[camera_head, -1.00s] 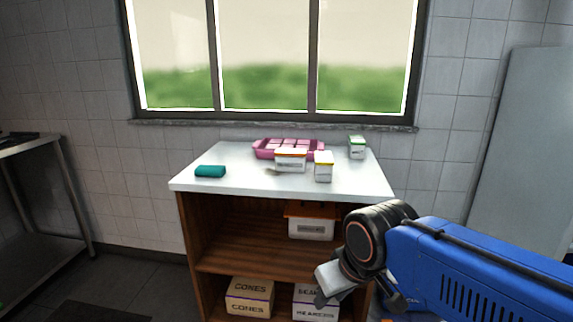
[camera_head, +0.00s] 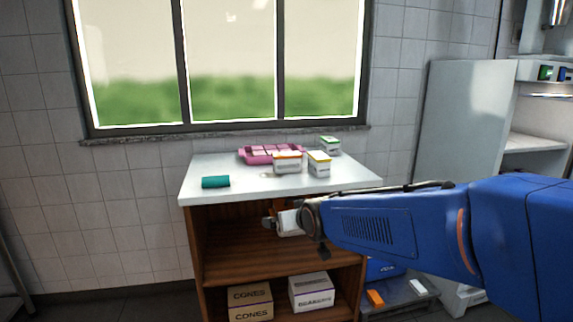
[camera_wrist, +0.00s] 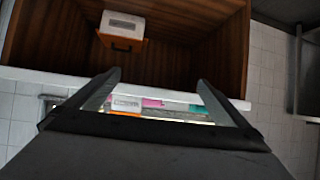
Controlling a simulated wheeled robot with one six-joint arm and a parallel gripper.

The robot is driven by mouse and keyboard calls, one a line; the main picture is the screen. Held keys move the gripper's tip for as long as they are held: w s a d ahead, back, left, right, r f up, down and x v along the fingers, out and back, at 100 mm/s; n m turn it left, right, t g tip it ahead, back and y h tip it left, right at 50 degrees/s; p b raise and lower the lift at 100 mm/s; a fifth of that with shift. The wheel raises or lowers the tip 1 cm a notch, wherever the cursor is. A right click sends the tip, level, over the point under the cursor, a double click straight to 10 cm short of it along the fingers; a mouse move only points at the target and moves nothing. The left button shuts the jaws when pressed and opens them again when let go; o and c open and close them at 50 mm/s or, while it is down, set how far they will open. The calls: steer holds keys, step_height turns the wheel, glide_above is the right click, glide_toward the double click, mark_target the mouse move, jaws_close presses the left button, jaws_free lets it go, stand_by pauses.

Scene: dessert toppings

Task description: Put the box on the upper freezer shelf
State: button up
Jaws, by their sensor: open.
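A white box with an orange lid (camera_wrist: 122,28) sits on the middle shelf of the wooden counter; it appears upside down in the wrist view. In the head view it is mostly hidden behind my gripper and arm. My gripper (camera_wrist: 157,80) is open and empty, its fingers pointing toward the counter front, apart from the box. A tall white freezer-like unit stands at the right of the head view, its door (camera_head: 462,130) open. Its upper shelf (camera_head: 530,79) holds small green and blue items; a lower shelf (camera_head: 535,143) looks bare.
The white countertop (camera_head: 235,168) carries a pink tray (camera_head: 250,156), a teal item (camera_head: 215,182) and several small cartons. Boxes marked cones (camera_head: 250,303) and another carton (camera_head: 311,292) stand on the bottom shelf. A grey bin (camera_head: 410,293) is on the floor at right.

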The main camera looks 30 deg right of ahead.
mark_target(289, 163)
steer(key=w+d+r+t+h, duration=0.1)
steer(key=w+d+r+t, duration=0.1)
steer(key=w+d, duration=0.2)
steer(key=w+d+r+m+t+h, duration=0.1)
steer(key=w+d, duration=0.3)
steer(key=w, duration=0.7)
steer(key=w+d+r+t+h, duration=0.1)
steer(key=w+d+r+t, duration=0.1)
steer(key=w+d, duration=0.3)
steer(key=shift+w+r+t, duration=0.15)
steer(key=shift+w+r, duration=0.15)
steer(key=shift+w, duration=0.35)
steer(key=shift+w+r+t, duration=0.15)
steer(key=shift+w+r, duration=0.15)
steer(key=shift+w, duration=0.35)
steer(key=shift+x, duration=2.75)
steer(key=shift+a+r, duration=0.1)
steer(key=shift+r, duration=0.1)
steer(key=c, duration=1.3)
steer(key=shift+c, duration=0.2)
